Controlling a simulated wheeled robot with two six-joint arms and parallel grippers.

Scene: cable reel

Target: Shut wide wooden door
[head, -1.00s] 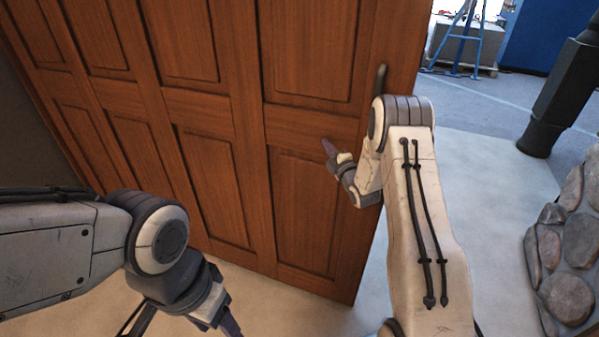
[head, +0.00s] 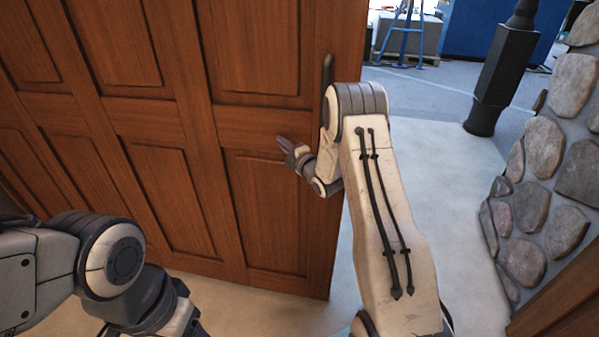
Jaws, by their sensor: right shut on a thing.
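The wide wooden door (head: 263,112) is brown and panelled and fills the left and middle of the view. It stands open, with the floor and room beyond showing past its right edge. A dark upright handle (head: 327,70) is near that edge; its lower part is hidden behind my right arm. My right gripper (head: 281,143) is at the door's face, left of and below the visible handle, with its jaws shut. The exact place of its grip on the door is not clear. My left gripper (head: 194,328) is low at the bottom edge, partly cut off, and apart from the door.
A stone wall (head: 548,190) is on the right, with a brown wooden piece (head: 565,303) at the lower right corner. A dark post (head: 500,75) and a blue stand (head: 402,35) are beyond. Pale floor (head: 455,180) between door and wall is clear.

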